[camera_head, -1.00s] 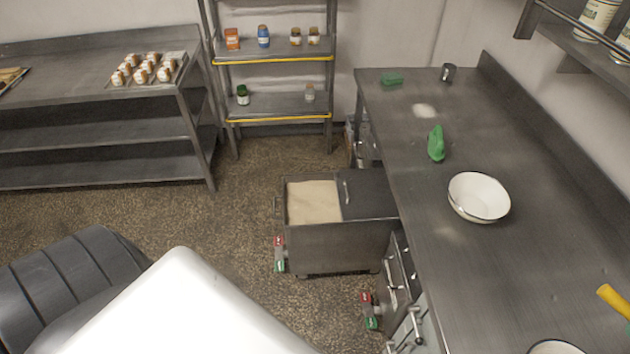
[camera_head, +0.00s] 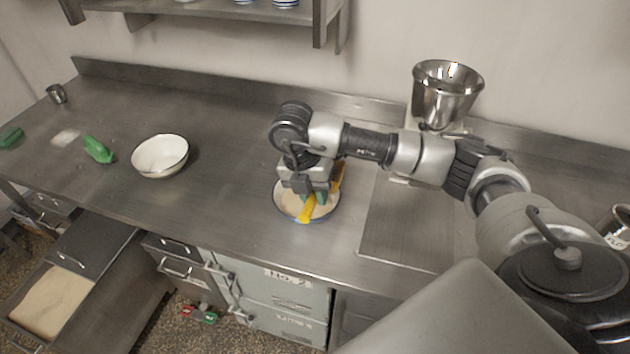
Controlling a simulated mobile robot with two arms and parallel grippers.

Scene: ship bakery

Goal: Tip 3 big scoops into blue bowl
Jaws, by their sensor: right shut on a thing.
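A bowl with a bluish rim (camera_head: 287,212) stands on the steel counter under my right gripper. Pale contents show inside it. My right gripper (camera_head: 312,190) points down over this bowl and is shut on a yellow-handled scoop (camera_head: 307,210). A yellow part also shows behind the gripper, and a green part shows below the jaws. The gripper hides much of the scoop and bowl, so I cannot tell whether the scoop touches the contents. A white bowl with a dark rim (camera_head: 161,157) stands apart to the left. My left gripper is out of view.
An open bin of pale flour-like powder (camera_head: 52,301) is at the lower left, below the counter. A green object (camera_head: 98,150), a pale patch and a metal cup (camera_head: 57,94) lie farther left. A metal hopper (camera_head: 446,95) stands behind my right arm. Counter between the bowls is clear.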

